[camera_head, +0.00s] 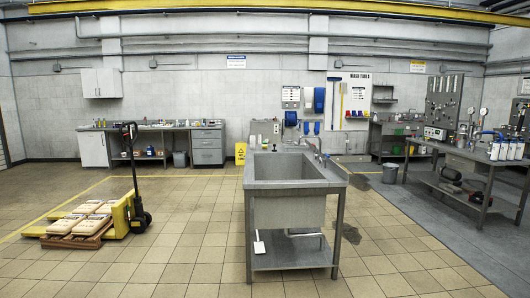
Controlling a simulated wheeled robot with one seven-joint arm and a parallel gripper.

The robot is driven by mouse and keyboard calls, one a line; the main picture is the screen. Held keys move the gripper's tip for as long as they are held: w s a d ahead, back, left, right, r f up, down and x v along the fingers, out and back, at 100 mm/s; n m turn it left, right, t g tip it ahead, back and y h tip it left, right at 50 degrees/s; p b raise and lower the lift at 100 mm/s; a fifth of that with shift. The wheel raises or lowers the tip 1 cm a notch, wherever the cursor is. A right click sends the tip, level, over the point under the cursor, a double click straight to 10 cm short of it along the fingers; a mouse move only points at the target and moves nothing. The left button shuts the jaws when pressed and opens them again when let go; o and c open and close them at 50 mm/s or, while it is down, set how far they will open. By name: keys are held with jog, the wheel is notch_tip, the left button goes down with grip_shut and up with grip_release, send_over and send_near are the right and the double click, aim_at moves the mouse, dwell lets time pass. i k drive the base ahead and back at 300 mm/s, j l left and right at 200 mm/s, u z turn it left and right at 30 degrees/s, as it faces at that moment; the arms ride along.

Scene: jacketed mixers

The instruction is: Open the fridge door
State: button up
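No fridge and no fridge door can be made out in the head view. A white wall cabinet (101,83) hangs on the back wall at the left, and a white base cabinet (93,149) stands under the left end of the back bench; both look shut. My gripper and arm do not show in this view, so their state is hidden.
A steel sink table (290,185) stands close ahead in the centre. A yellow pallet jack (118,215) with sacks on a pallet is at left. A long bench (480,160) with bottles runs along the right. Tiled floor (190,230) between jack and sink is clear.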

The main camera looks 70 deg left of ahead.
aim_at(93, 144)
jog(key=i+j+u, duration=0.2)
jog(key=j+u, duration=0.3)
jog(key=j, duration=0.2)
jog(key=i+j+u, duration=0.3)
jog(key=j+u, duration=0.2)
jog(key=i+j+u, duration=1.15)
jog(key=i+u, duration=0.4)
jog(key=i, duration=9.25)
jog(key=i+u, duration=0.15)
jog(key=i, duration=0.8)
jog(key=i+l+u, duration=0.1)
jog(key=i, duration=0.85)
jog(key=l, duration=0.1)
